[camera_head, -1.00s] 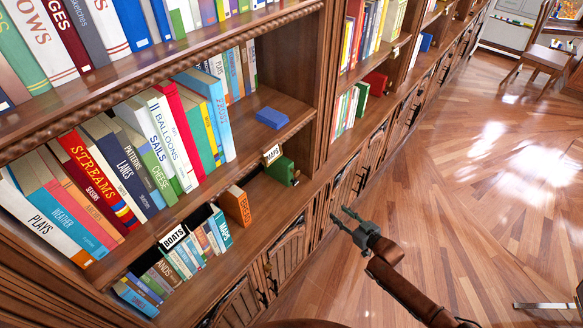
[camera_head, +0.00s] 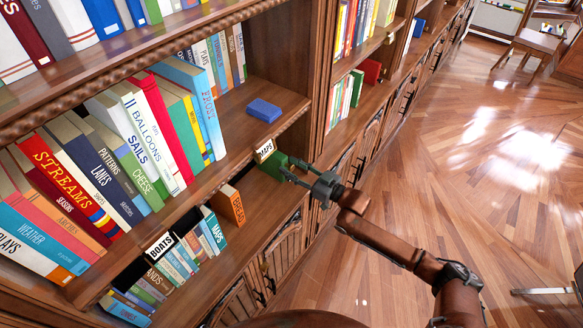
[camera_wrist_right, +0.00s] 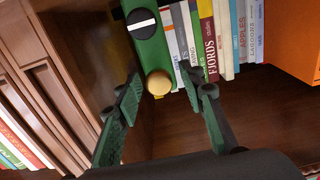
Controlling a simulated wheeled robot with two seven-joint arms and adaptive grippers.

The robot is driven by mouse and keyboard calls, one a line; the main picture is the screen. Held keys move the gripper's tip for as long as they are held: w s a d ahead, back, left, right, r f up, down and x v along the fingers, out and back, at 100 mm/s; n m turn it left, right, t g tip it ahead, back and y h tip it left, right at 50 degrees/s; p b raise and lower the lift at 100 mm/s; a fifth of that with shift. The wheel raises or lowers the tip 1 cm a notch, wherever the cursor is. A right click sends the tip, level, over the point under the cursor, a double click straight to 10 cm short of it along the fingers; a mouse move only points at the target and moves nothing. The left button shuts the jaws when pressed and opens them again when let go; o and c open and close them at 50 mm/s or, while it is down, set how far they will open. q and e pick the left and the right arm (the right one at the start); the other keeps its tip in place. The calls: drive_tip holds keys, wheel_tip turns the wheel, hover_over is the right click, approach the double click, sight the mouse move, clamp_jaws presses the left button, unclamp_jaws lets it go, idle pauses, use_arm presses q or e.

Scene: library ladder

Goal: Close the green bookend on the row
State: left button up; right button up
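The green bookend (camera_head: 272,165) stands at the right end of the lower shelf, below the small sign. In the right wrist view the green bookend (camera_wrist_right: 146,42) shows a dark and white dial and a round brass knob (camera_wrist_right: 158,83). My right gripper (camera_head: 288,169) is at the bookend in the head view. In the right wrist view my right gripper (camera_wrist_right: 163,85) is open, its fingers on either side of the knob; I cannot tell whether they touch it. A row of books (camera_wrist_right: 215,42) stands right beside the bookend there. My left gripper is not in view.
An orange book (camera_head: 230,205) stands apart on the lower shelf, also at the right of the wrist view (camera_wrist_right: 294,38). A sign (camera_head: 264,150) hangs at the shelf edge above the bookend. A blue book (camera_head: 264,110) lies on the shelf above.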

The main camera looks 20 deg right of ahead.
drive_tip(key=shift+w, duration=0.1)
drive_tip(key=shift+c, duration=0.4)
clamp_jaws()
